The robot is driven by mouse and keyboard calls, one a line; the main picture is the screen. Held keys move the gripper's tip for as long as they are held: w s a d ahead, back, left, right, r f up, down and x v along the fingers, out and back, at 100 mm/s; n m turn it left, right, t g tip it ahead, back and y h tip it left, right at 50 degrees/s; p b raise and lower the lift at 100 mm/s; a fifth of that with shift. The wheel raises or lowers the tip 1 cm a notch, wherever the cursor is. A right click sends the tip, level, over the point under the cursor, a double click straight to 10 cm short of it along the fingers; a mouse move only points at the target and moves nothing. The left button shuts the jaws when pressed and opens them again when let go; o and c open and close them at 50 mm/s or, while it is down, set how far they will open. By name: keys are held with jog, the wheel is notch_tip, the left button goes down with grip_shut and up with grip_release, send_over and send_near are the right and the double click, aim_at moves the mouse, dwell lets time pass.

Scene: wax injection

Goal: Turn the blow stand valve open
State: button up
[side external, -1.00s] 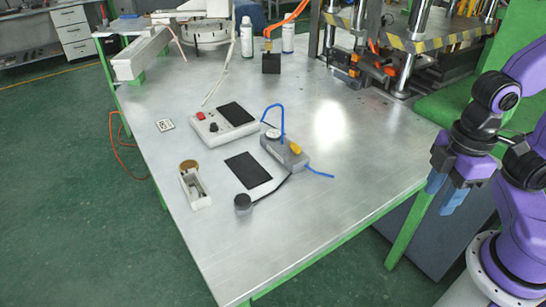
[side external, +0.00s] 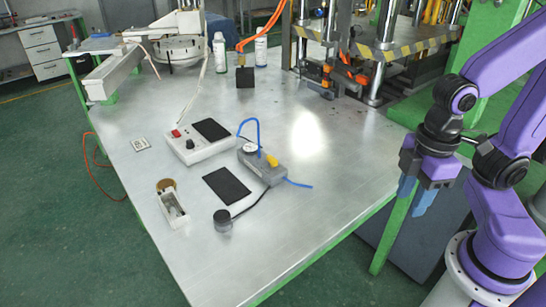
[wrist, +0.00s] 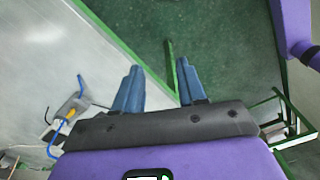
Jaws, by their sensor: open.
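The blow stand (side external: 258,168) is a grey block on the metal table, with a round gauge, a blue tube looping up and a blue tube at its right end. Its valve has a yellow handle (side external: 272,160) on top. The blow stand also shows at the left of the wrist view (wrist: 72,106), small and partly unclear. My gripper (side external: 414,197) has blue fingers pointing down, off the table's right edge and well to the right of the blow stand. In the wrist view its fingers (wrist: 158,68) are apart with nothing between them.
A white control box (side external: 197,143), a black pad (side external: 226,186), a round dark knob (side external: 222,219) on a black cable and a small white tray (side external: 173,207) lie around the blow stand. A press (side external: 385,50) stands behind. The table's right side is clear.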

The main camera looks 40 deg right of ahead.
jog(key=w+a+r+m, duration=0.3)
jog(key=w+a, duration=0.2)
jog(key=w, duration=0.3)
jog(key=m, duration=0.9)
send_over(272, 158)
notch_tip(272, 158, down, 17)
jog(key=shift+d+r, duration=0.1)
grip_shut()
